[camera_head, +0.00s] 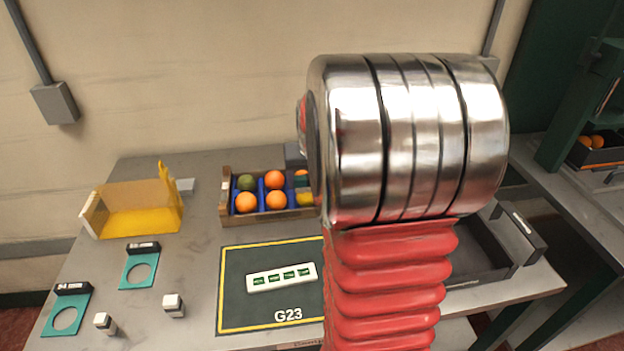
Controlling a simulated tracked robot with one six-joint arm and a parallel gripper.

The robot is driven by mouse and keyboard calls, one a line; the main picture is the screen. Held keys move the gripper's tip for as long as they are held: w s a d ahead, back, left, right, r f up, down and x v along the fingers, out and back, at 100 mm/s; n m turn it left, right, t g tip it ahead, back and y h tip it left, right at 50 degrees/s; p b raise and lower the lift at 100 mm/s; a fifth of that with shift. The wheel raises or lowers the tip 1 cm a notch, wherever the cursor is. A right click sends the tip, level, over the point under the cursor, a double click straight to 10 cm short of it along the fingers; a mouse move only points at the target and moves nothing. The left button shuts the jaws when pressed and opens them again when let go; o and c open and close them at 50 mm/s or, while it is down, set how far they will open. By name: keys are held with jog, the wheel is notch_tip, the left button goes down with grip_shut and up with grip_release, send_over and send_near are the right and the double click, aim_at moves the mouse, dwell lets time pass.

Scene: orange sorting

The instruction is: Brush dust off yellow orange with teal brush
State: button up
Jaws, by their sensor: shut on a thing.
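My arm's metal joint and red ribbed sleeve fill the middle and right of the head view. My gripper is hidden behind them, so what its jaws hold cannot be seen. A yellow fruit (306,199), likely the yellow orange, shows in part at the right of the divided crate (268,216), cut off by my arm. Just above it is a small teal patch (301,182). It may be part of the teal brush, but too little shows to tell. Dust on the yellow fruit cannot be made out.
The crate also holds several oranges (275,179) and a dark green fruit (246,182). A yellow clear-sided bin (140,222) stands left. Teal ring plates (139,269) and small blocks lie front left. A dark mat (240,310) bears a white strip (282,277). A dark tray (486,262) sits right.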

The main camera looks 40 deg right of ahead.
jog(key=shift+w+a, duration=0.7)
jog(key=shift+a, duration=0.3)
jog(key=shift+s+d, duration=0.1)
jog(key=shift+s+d, duration=0.75)
jog(key=shift+d, duration=0.35)
jog(key=shift+w+a, duration=0.1)
jog(key=shift+w+a, duration=0.75)
jog(key=shift+a, duration=0.35)
jog(key=shift+s+d, duration=0.1)
jog(key=shift+s+d, duration=0.35)
jog(key=shift+d, duration=0.15)
jog(key=shift+r, duration=0.15)
jog(key=shift+r, duration=3.4)
